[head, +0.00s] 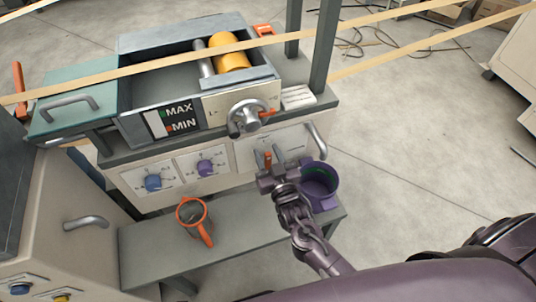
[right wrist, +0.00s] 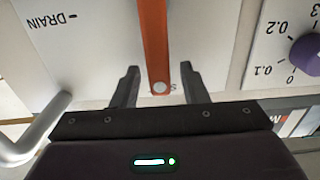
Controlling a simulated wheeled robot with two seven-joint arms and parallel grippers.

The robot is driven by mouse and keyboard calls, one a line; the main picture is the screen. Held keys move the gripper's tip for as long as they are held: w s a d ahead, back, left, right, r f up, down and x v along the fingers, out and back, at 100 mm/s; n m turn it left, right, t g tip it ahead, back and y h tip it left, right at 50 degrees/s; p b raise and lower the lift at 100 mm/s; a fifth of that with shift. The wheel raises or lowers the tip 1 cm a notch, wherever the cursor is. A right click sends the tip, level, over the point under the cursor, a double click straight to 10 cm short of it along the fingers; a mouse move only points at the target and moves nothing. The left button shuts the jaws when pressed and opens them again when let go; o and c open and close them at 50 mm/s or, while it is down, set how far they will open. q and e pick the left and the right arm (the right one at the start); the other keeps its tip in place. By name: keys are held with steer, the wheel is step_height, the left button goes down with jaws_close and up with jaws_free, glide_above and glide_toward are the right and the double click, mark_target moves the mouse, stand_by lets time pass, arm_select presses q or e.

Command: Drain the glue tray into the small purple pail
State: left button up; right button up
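The glue tray (head: 177,73) is the grey open box on top of the machine, with a MAX/MIN gauge (head: 172,118) on its front. The purple pail (head: 322,188) stands at the right end of the low bench, partly behind my right gripper (head: 268,172). That gripper is at the front panel, at an orange lever (head: 267,159). In the right wrist view the orange lever (right wrist: 155,45) lies between the two open fingers (right wrist: 157,88), with a gap on each side. A DRAIN label (right wrist: 52,22) is beside it, upside down. My left gripper is not in view.
An orange-rimmed cup with a handle (head: 192,214) stands on the grey bench (head: 150,247). A handwheel (head: 248,118), blue knob (head: 153,183) and purple knob (head: 205,168) are on the machine front. A grey bar handle (head: 317,140) is right of the lever. Tan strips cross above.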

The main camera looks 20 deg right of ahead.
jaws_close()
